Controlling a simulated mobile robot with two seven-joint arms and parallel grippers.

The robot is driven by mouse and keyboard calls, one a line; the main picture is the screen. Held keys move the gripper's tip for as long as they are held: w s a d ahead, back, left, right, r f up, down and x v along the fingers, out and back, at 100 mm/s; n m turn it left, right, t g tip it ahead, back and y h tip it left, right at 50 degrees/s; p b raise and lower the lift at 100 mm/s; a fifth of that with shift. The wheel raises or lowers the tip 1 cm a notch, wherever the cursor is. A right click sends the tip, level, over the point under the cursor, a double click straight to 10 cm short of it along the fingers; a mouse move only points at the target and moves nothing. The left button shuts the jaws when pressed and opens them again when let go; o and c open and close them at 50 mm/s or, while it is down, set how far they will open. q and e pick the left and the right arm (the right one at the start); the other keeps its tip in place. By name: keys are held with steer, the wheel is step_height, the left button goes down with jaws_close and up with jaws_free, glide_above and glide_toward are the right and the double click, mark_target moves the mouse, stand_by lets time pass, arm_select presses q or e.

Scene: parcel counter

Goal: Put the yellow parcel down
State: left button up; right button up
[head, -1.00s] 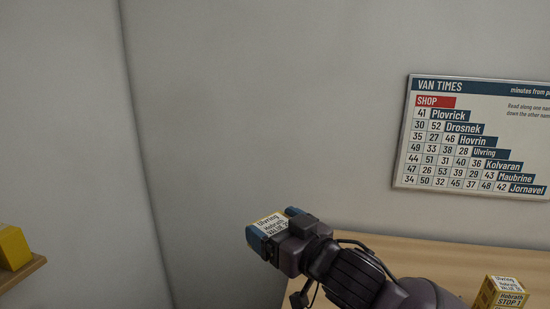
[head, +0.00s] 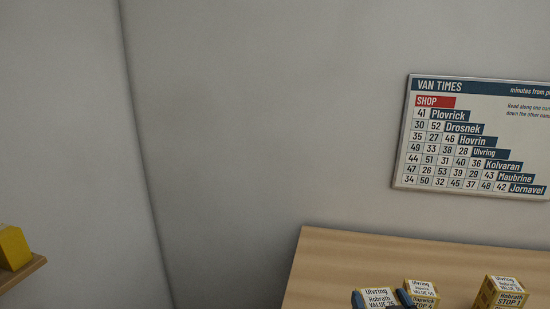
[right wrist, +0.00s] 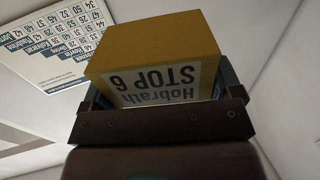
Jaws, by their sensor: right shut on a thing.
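The yellow parcel (right wrist: 160,50) is held in my right gripper. Its label in the right wrist view reads "Hobrath STOP 6". In the head view the held parcel (head: 377,298) shows at the bottom edge with a top label reading "Ulvring Hobrath VALUE 25". The blue fingers of my right gripper (head: 380,300) are on both sides of it; the gripper (right wrist: 155,98) also shows in the right wrist view, shut on the parcel. Whether the parcel touches the counter cannot be told. My left gripper is not in view.
A wooden counter (head: 340,262) fills the lower right. Two labelled yellow parcels stand on it, one close right of the held parcel (head: 421,290) and one further right (head: 502,292). A shelf (head: 25,272) with a yellow box (head: 14,248) is at left. A van times board (head: 470,140) hangs on the wall.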

steer(key=shift+s+d+f, duration=0.25)
steer(key=shift+s+f, duration=0.35)
steer(key=shift+f, duration=0.3)
steer(key=shift+a+r, duration=0.4)
steer(key=shift+a, duration=0.05)
steer(key=s+a+r+n+g+y, duration=0.2)
steer(key=a+r+n+g+y, duration=0.2)
steer(key=a+r+n+y, duration=0.8)
steer(key=w+a+f+g+y, duration=0.3)
steer(key=w+a+f+g, duration=0.1)
steer(key=f, duration=0.3)
steer(key=shift+w+a+g+y, duration=0.3)
steer(key=shift+w+a+g, duration=0.05)
steer(key=shift+a+g, duration=0.55)
